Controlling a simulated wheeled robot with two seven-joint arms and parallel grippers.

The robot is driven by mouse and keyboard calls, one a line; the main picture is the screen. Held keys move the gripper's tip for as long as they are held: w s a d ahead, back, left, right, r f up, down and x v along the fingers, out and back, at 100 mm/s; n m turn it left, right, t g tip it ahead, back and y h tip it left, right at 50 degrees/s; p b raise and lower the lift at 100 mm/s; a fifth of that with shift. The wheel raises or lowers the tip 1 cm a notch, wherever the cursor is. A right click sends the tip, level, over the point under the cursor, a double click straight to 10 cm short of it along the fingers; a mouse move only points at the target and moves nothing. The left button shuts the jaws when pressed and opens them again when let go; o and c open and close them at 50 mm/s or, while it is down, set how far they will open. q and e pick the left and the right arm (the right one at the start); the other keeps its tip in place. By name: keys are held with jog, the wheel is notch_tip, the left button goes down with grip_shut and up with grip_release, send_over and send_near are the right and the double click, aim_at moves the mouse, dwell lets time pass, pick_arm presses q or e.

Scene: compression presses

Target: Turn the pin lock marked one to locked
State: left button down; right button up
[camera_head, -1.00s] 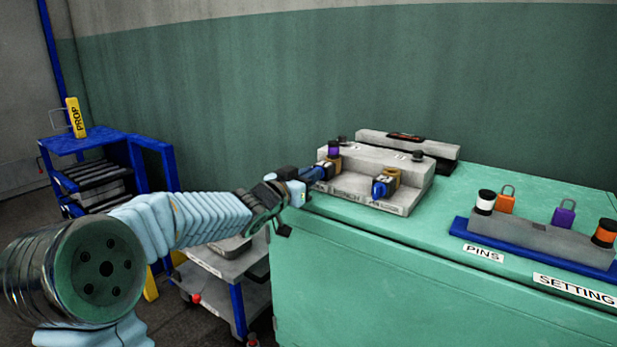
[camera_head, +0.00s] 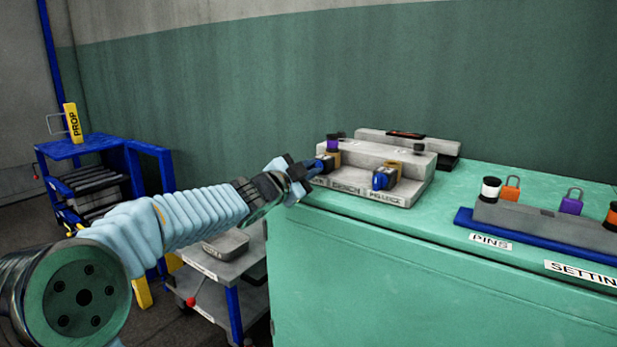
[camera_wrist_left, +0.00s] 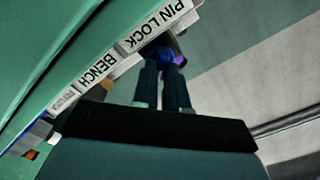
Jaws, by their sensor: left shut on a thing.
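A grey pin lock bench (camera_head: 365,185) stands on the green cabinet. It carries two blue-handled locks in brass-coloured collars. The left lock (camera_head: 325,163), with a purple-topped pin (camera_head: 333,143) above it, is at my left gripper (camera_head: 308,170). The right lock (camera_head: 383,178) stands free. In the left wrist view, my left gripper's two fingers (camera_wrist_left: 163,75) are close together, shut on the blue handle of the left lock, with purple and blue showing at their tips. The number mark on this lock is too small to read. My right gripper is not in view.
A blue tray (camera_head: 465,222) with a grey pin rack, pins and orange and purple padlocks lies to the right, by labels PINS and SETTING. A blue rack with a yellow PROP block (camera_head: 72,122) stands left. A grey cart (camera_head: 205,262) is beside the cabinet.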

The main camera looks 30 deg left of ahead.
pick_arm(q)
jog(key=m+b, duration=0.1)
jog(key=m, duration=0.3)
jog(key=m+b, duration=0.1)
jog(key=m, duration=0.1)
jog(key=shift+d+f+b, duration=0.1)
jog(key=shift+f+b, duration=0.2)
jog(key=shift+b, duration=0.05)
jog(key=shift+m+b, duration=0.4)
jog(key=shift+m, duration=0.9)
jog(key=shift+f, duration=0.1)
jog(key=c, duration=1.2)
grip_release()
jog(key=shift+o, duration=0.2)
jog(key=shift+s, duration=0.55)
jog(key=s+a+p, duration=0.1)
jog(key=s, duration=1.1)
jog(key=shift+s, duration=0.4)
